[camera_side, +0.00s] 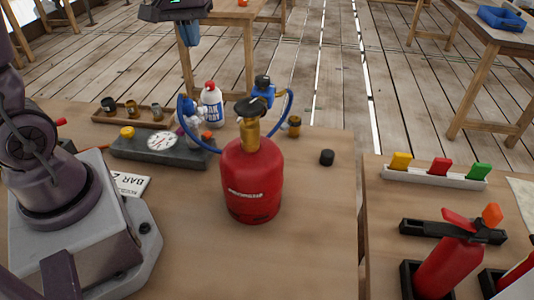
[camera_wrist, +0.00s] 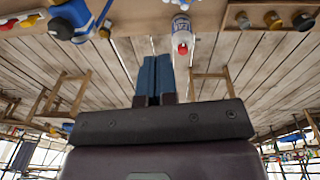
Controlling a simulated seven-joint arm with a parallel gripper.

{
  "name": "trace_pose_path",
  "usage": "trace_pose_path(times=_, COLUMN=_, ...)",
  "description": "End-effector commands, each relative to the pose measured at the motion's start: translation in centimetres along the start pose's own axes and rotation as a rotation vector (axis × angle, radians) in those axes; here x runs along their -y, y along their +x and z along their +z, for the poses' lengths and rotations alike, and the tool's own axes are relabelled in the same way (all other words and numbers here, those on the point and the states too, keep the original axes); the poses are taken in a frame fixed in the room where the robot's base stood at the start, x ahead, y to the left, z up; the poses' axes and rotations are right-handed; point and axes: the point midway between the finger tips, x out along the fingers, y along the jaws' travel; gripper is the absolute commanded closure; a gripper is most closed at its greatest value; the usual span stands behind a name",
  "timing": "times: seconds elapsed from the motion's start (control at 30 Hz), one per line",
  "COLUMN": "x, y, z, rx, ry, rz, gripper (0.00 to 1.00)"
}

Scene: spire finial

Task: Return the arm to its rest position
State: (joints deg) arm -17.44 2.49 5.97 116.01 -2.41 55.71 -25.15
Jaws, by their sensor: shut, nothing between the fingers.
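My gripper (camera_side: 188,34) hangs at the top of the side view, up in the air, with its blue fingers pointing down. In the wrist view the two blue fingers (camera_wrist: 156,77) are together, with nothing between them. A red gas cylinder (camera_side: 252,178) stands upright on the wooden workbench (camera_side: 310,230), with a brass neck and a black knob on top. My gripper is well apart from the cylinder and touches nothing.
A white bottle with a red cap (camera_side: 211,105) stands behind the cylinder; it also shows in the wrist view (camera_wrist: 181,28). A gauge block (camera_side: 160,146) and a wooden tray (camera_side: 130,114) lie left of it. A black cap (camera_side: 327,157) lies to the right.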

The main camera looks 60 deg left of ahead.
Motion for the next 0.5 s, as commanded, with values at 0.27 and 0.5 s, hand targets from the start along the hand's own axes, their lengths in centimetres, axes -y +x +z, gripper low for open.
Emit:
trace_pose_path(times=0.27, x=-0.3, y=-3.7, z=10.9, rx=-0.17, ry=0.646, rz=0.083, gripper=1.0)
trace_pose_path(times=0.5, x=0.4, y=-5.2, z=15.8, rx=-0.305, ry=0.823, rz=0.145, gripper=1.0)
